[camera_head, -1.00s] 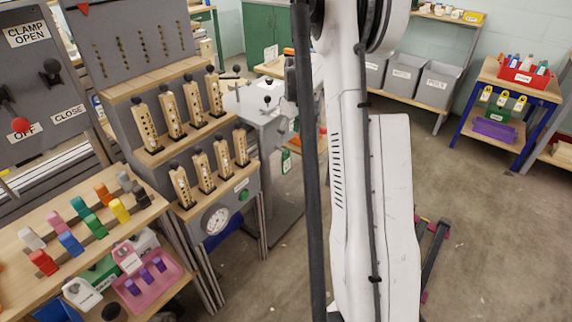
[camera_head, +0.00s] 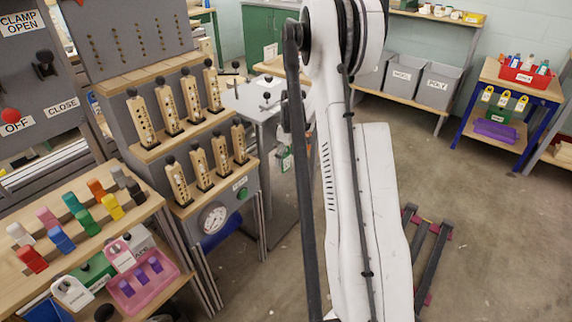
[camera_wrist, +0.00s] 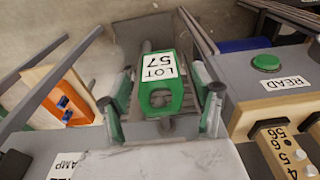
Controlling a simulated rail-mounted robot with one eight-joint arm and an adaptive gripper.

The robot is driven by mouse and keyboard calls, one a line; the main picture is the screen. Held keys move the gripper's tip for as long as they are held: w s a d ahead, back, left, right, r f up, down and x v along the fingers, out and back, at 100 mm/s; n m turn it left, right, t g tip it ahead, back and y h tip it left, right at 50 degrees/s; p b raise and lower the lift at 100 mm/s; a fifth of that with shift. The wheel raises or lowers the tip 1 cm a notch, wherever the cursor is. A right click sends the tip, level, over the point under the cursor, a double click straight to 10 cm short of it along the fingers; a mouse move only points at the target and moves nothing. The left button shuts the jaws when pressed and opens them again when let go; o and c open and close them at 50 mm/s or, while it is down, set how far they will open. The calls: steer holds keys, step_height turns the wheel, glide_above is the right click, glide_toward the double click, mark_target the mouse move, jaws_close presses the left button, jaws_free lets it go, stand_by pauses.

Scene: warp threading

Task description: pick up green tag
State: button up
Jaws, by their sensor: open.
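The green tag (camera_wrist: 168,99) has a white label reading LOT 57 and a hole near its lower end. It shows in the middle of the wrist view, in front of a grey metal part. My gripper (camera_wrist: 162,103) is open, with one finger on each side of the tag. I cannot tell whether the fingers touch it. In the head view a small green patch, likely the same tag (camera_head: 287,163), shows beside the grey machine, partly behind my arm. My gripper cannot be made out clearly there.
In the wrist view, a white surface (camera_wrist: 140,163) lies below the tag, and a panel with a green button (camera_wrist: 266,62) and READ label stands at right. In the head view, a rack of wooden blocks (camera_head: 195,95) stands left of my arm.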

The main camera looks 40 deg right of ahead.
steer(key=shift+f, duration=0.3)
steer(key=c, duration=1.1)
steer(key=shift+r, duration=0.2)
steer(key=shift+r, duration=0.3)
steer(key=s+d+p, duration=0.3)
steer(key=s, duration=1.4)
steer(key=shift+s+r, duration=0.3)
steer(key=shift+s, duration=0.05)
